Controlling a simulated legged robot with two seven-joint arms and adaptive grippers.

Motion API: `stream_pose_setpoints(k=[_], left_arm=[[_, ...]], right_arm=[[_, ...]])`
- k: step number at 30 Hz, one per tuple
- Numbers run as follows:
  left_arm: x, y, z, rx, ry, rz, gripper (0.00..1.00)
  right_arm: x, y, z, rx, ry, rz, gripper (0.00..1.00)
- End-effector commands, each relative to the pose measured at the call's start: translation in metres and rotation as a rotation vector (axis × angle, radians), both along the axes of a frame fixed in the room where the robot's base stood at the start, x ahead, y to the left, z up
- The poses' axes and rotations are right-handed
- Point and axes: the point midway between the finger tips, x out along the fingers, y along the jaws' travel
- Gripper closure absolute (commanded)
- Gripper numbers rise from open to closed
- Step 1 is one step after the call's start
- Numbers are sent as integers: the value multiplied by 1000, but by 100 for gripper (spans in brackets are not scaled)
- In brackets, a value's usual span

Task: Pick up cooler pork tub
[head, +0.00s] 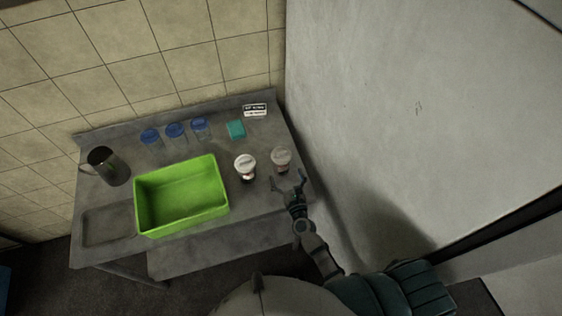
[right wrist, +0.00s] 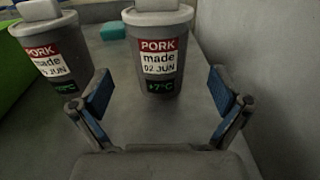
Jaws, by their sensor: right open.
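Two grey pork tubs with pale lids stand upright side by side. The right tub (head: 281,160) is straight ahead of my right gripper (head: 288,181). In the right wrist view this tub (right wrist: 158,50) reads "PORK made 02 JUN" and its display shows +7°C. The left tub (head: 245,168) also reads PORK in the right wrist view (right wrist: 45,50); its display is too small to read. My right gripper is open and empty, its fingers (right wrist: 158,100) apart on either side in front of the right tub. I see no contact. My left gripper is out of view.
A green bin (head: 182,195) stands left of the tubs on the grey table (head: 250,215). Several blue-lidded jars (head: 175,132), a teal block (head: 236,129) and a small sign (head: 255,110) are behind. A metal jug (head: 107,165) is far left. A pale wall (head: 400,110) rises close on the right.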

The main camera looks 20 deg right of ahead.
Motion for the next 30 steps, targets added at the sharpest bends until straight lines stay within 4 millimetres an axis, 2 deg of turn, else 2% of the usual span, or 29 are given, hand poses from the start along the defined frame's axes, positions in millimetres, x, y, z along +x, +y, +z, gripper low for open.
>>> stream_pose_setpoints(k=[5,15,23,26,30], left_arm=[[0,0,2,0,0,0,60],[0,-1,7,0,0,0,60],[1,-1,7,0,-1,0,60],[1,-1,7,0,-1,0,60],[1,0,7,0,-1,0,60]], right_arm=[[13,0,0,-1,0,0,0],[59,2,-4,-1,0,1,0],[62,2,-4,-1,0,1,0],[62,2,-4,-1,0,1,22],[62,2,-4,-1,1,1,57]])
